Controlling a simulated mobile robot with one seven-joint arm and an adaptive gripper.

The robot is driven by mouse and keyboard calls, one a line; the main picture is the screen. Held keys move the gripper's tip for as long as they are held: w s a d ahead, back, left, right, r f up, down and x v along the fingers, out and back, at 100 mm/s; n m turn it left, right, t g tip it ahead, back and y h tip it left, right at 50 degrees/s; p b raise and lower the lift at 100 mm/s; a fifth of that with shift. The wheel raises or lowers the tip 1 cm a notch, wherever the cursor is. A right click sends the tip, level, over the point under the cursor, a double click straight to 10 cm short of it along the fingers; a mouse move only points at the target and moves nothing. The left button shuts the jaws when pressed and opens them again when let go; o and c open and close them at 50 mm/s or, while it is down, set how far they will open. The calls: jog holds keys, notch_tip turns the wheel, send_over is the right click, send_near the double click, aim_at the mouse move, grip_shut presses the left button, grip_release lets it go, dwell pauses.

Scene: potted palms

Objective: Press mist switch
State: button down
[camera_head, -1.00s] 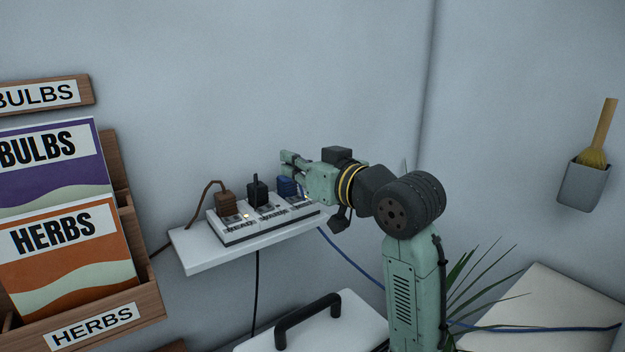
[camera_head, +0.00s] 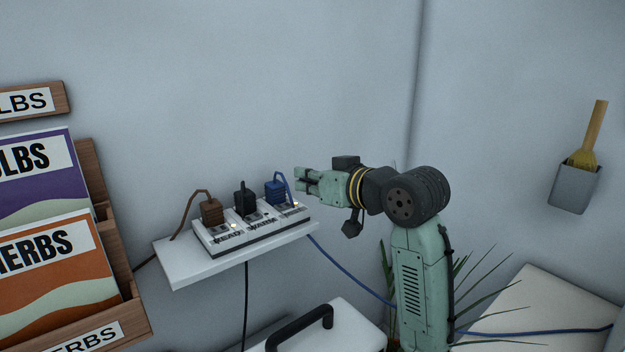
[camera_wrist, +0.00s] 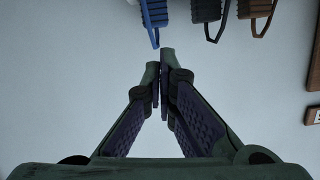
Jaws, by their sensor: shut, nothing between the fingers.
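A white power strip (camera_head: 225,246) lies on a small wall shelf. It carries a brown plug (camera_head: 212,212), a black plug (camera_head: 245,201) and a blue plug (camera_head: 275,190), left to right, with labelled switches in front. Small lights glow by the brown plug and at the blue plug's end. My gripper (camera_head: 298,181) is shut and empty, right of the blue plug and apparently above the strip's right end. In the wrist view, my closed fingertips (camera_wrist: 164,56) point towards the blue plug (camera_wrist: 155,14).
The white shelf (camera_head: 185,270) sits against the wall. A wooden seed-packet rack (camera_head: 122,245) stands at left. A black-handled white lid (camera_head: 345,322) is below. Palm leaves (camera_head: 470,270) are behind my arm. A brush holder (camera_head: 575,188) hangs at right.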

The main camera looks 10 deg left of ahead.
jog(key=p+x, duration=0.1)
jog(key=x, duration=0.5)
jog(key=shift+r, duration=0.15)
notch_tip(320, 180, down, 3)
jog(key=shift+s+f+p, duration=0.15)
jog(key=shift+s+p, duration=0.05)
jog(key=shift+p, duration=0.25)
jog(key=shift+a+f, duration=0.1)
jog(key=shift+f, duration=0.3)
jog(key=shift+s+a+f+n+b, duration=0.1)
jog(key=shift+f+n+b, duration=0.1)
jog(key=shift+f+b, duration=0.25)
jog(key=shift+s+a+f+n+b, duration=0.15)
jog(key=shift+f+n+b, duration=0.1)
jog(key=shift+b, duration=0.3)
jog(key=shift+d+r+p, duration=0.1)
jog(key=shift+r+p, duration=0.45)
jog(key=shift+p, duration=0.05)
jog(key=r+p, duration=0.3)
jog(key=r, duration=0.1)
jog(key=shift+s+a+r+p, duration=0.1)
jog(key=shift+a+p, duration=0.1)
jog(key=shift+p, duration=0.15)
jog(key=b+v, duration=0.3)
jog(key=v, duration=0.7)
jog(key=shift+s+f, duration=0.3)
jog(key=shift+f, duration=0.05)
